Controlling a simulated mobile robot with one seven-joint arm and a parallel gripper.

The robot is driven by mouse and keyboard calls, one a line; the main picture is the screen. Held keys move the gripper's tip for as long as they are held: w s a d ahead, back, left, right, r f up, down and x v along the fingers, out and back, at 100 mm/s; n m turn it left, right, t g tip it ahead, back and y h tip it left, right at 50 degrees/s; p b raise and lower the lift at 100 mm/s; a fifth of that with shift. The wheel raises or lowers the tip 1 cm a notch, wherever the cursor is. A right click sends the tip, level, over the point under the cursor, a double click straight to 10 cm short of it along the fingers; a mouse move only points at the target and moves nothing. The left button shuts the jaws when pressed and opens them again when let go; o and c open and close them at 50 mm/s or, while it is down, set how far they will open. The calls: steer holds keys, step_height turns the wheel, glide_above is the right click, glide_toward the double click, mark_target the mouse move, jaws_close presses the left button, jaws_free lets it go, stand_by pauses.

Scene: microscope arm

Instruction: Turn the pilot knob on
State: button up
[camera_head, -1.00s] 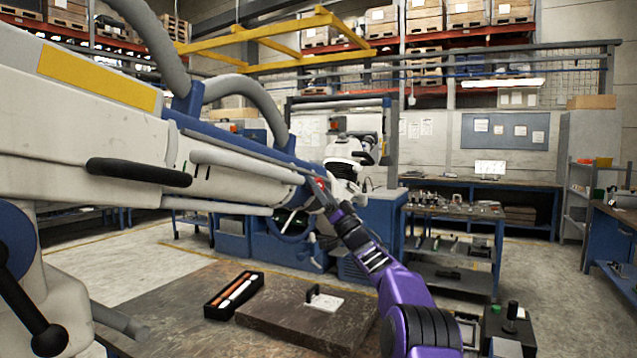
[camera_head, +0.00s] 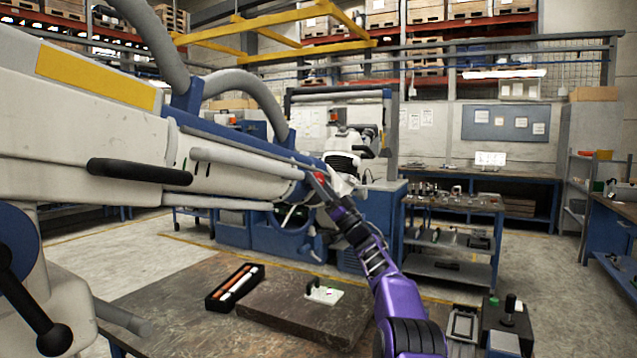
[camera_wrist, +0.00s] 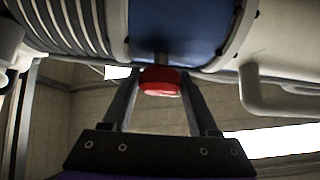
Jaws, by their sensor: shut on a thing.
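The pilot knob (camera_wrist: 160,82) is a small red cap on a short stem. It sits under a blue collar of the white and blue microscope arm (camera_wrist: 180,30). My gripper (camera_wrist: 159,77) has one dark finger on each side of the knob and is shut on it, seen from below in the wrist view. In the head view, the microscope arm (camera_head: 230,178) reaches in from the left. My gripper (camera_head: 318,180) is at its far end, with a bit of red showing at the fingers. The knob's turned position cannot be read.
A dark bench top (camera_head: 160,300) lies below, bearing a stone slab (camera_head: 300,318) and a black tray (camera_head: 215,300) of tools. A blue shelf cart (camera_head: 450,265) stands behind to the right. Open floor lies farther right.

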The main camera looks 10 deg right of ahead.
steer(key=o, duration=1.4)
steer(key=shift+c, duration=0.2)
steer(key=shift+s+d+f+b, duration=0.2)
steer(key=shift+f+b, duration=0.15)
steer(key=shift+b, duration=0.15)
steer(key=b+v, duration=0.4)
steer(key=v, duration=1.2)
steer(key=shift+s+d+f+b, duration=0.15)
steer(key=shift+b, duration=0.2)
